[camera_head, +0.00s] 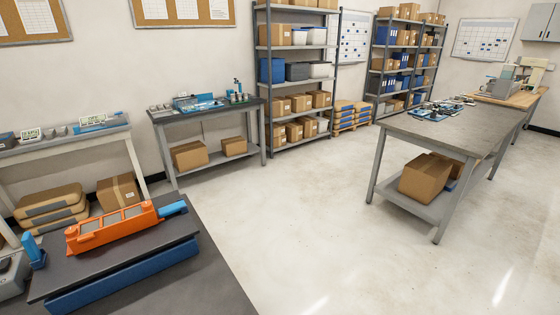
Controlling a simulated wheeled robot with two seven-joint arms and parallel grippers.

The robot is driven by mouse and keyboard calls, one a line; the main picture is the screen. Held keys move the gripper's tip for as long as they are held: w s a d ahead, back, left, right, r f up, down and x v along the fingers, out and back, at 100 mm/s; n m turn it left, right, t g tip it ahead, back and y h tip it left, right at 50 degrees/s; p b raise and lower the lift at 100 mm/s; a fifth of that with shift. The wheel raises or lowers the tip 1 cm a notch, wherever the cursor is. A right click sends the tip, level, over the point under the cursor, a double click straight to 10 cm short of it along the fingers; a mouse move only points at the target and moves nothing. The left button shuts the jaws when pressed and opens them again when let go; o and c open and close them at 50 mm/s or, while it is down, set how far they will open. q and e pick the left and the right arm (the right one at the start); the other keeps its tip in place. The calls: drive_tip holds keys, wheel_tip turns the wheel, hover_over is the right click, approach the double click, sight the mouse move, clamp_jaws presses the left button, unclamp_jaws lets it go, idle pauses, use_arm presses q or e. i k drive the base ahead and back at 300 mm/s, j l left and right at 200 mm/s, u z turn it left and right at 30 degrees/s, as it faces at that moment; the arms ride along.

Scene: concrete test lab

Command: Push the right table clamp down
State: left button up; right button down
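An orange part (115,225) with grey panels on top lies on a dark plate over a blue base (125,279), on the dark-topped table (206,276) at the lower left. At its right end sits a blue piece (172,208), which looks like the right table clamp. It appears low and roughly level; how far down it is cannot be told at this size. Another blue piece (35,250) stands more upright at the left end of the plate, apart from the orange part. Neither of my grippers is in view.
A grey device (13,277) is cut off at the left edge. Workbenches with tools stand along the wall behind, and a long grey table (462,132) stands at the right. Shelves (291,63) with boxes are at the back. The floor (300,230) between is clear.

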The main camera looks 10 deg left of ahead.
sight(32, 248)
drive_tip(key=k+j+u, duration=0.45)
drive_tip(key=j, duration=0.3)
drive_tip(key=j+u, duration=0.25)
drive_tip(key=j, duration=0.15)
drive_tip(key=k+j+u, duration=0.2)
drive_tip(key=j, duration=0.2)
drive_tip(key=j+u, duration=0.25)
drive_tip(key=j, duration=0.2)
drive_tip(key=i+j+u, duration=0.15)
drive_tip(key=u, duration=0.4)
